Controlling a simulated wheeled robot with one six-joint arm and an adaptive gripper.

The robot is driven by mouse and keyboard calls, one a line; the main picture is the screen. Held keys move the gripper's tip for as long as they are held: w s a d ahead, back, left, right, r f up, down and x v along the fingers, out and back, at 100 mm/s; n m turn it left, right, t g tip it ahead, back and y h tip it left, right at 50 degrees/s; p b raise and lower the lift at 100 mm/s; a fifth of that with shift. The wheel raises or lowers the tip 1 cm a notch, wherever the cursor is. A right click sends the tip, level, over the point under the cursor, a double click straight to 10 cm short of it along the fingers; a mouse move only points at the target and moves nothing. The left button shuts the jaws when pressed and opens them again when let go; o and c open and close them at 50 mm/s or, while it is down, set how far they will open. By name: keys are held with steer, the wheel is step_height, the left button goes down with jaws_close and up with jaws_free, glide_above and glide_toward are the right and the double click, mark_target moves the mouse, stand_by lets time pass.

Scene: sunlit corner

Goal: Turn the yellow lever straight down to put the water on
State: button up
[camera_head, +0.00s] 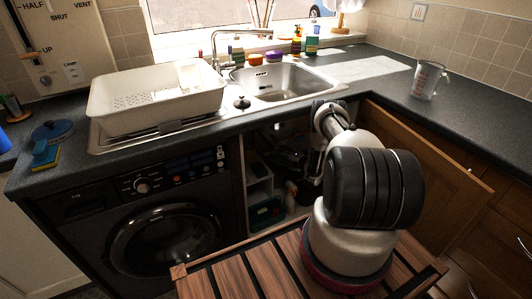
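I cannot make out the yellow lever in this view. My arm rises from a slatted wooden platform at the lower right and bends at the front edge of the counter. Its wrist end points down into the open, dark cupboard under the sink.
A cupboard door (455,190) stands open right of my arm. A dark washing machine (165,235) is to the left. A pale rack (258,185) stands inside the cupboard. The sink (275,82), dish drainer (150,100) and measuring jug (427,80) are on the counter above.

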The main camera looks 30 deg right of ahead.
mark_target(270, 153)
steer(key=x, duration=0.5)
steer(key=shift+w+a+f, duration=0.1)
steer(key=shift+w+f, duration=0.05)
steer(key=shift+w, duration=0.2)
jaws_close()
